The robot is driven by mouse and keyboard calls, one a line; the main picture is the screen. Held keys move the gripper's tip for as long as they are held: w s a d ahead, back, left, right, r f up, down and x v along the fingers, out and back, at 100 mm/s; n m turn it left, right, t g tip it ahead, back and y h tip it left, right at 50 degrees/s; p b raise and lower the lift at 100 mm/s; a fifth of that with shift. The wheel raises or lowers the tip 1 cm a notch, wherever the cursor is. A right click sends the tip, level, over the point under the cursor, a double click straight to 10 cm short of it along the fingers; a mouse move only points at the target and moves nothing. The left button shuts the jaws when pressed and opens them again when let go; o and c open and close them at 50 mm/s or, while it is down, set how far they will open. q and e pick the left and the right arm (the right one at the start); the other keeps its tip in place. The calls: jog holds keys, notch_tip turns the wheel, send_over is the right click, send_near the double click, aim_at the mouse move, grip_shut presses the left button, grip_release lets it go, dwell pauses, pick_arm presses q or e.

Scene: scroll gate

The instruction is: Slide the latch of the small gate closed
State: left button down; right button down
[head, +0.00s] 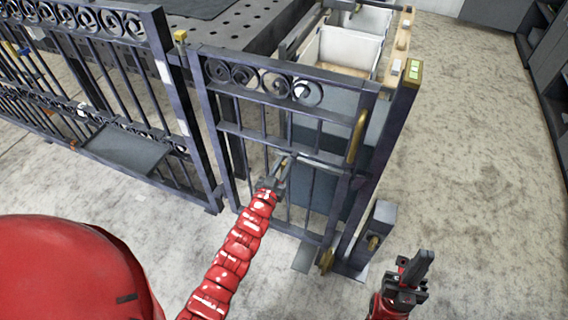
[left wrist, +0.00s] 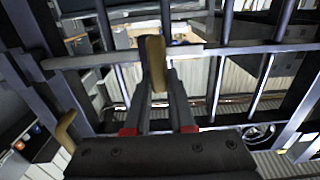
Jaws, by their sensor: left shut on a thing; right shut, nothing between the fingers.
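The small gate (head: 235,110) is a dark metal frame with upright bars and a scroll band along its top. It stands in line with its post (head: 397,112), and I cannot tell whether it is fully shut. My left gripper (head: 280,170) is at the middle of the gate, by its cross rail. In the left wrist view, its fingers are shut on a brass-coloured knob (left wrist: 155,62) in front of a pale horizontal bar (left wrist: 100,59). I cannot tell how far the latch has slid. My right gripper (head: 420,268) is shut and empty, right of the gate and apart from it.
A curved brass handle (head: 357,137) is on the gate's right side. A grey block (head: 384,213) with a brass knob stands by the post foot. A longer scroll fence (head: 177,85) runs left. White bins (head: 340,48) stand behind the gate. The floor at right is clear.

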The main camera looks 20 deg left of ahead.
dwell(0.7)
pick_arm(q)
jog(key=shift+d+f, duration=0.15)
jog(key=shift+d, duration=0.05)
jog(key=d+b, duration=0.2)
jog(key=d, duration=0.3)
jog(key=shift+s+d+b, duration=0.15)
jog(key=shift+s+b, duration=0.15)
jog(key=shift+b, duration=0.1)
jog(key=c, duration=1.1)
grip_release()
jog(key=shift+d, duration=0.1)
jog(key=o, duration=0.3)
jog(key=shift+d, duration=0.15)
jog(key=shift+o, duration=0.2)
